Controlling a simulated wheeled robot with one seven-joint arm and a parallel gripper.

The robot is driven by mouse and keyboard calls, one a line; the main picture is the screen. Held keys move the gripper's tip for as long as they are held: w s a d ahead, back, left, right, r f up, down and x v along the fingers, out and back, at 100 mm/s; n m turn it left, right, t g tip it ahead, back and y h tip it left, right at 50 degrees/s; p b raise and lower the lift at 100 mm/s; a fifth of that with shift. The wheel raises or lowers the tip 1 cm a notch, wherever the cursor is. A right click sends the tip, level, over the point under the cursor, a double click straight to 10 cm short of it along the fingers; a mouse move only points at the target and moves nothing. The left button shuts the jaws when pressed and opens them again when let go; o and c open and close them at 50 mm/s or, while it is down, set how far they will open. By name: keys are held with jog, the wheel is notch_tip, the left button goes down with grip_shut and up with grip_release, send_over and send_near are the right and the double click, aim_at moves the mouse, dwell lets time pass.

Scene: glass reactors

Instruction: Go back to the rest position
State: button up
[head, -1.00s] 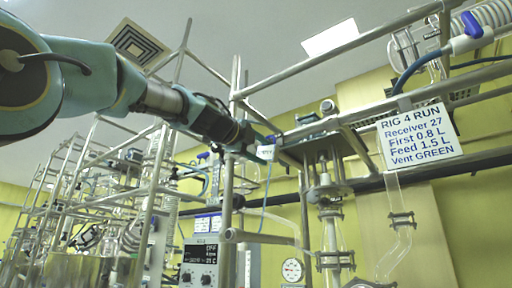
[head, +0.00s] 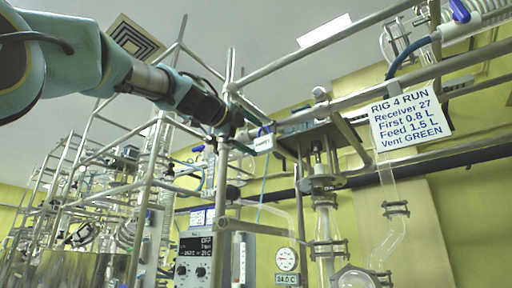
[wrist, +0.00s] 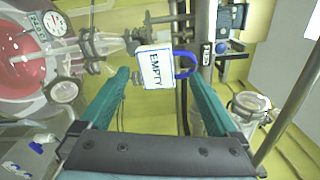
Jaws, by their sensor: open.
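My arm reaches from the left in the head view, and my gripper (head: 236,128) is at its end by the metal frame. In the wrist view my gripper (wrist: 160,95) shows two teal fingers spread apart with nothing between them. A white tag reading EMPTY (wrist: 156,70) hangs on a blue loop (wrist: 186,64) beyond the fingertips. The tag also shows in the head view (head: 263,143), just right of the gripper. I cannot tell whether the fingers touch it.
A metal pipe frame (head: 300,68) surrounds the arm's end. A RIG 4 RUN sign (head: 411,118) hangs at right. Glassware (head: 325,225) and a control box (head: 196,258) stand below. A red vessel and dial gauge (wrist: 54,23) show at left in the wrist view.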

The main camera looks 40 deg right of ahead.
jog(key=b+v, duration=0.3)
jog(key=v, duration=0.6)
jog(key=shift+w+r, duration=0.25)
jog(key=shift+w, duration=0.15)
jog(key=shift+a, duration=0.15)
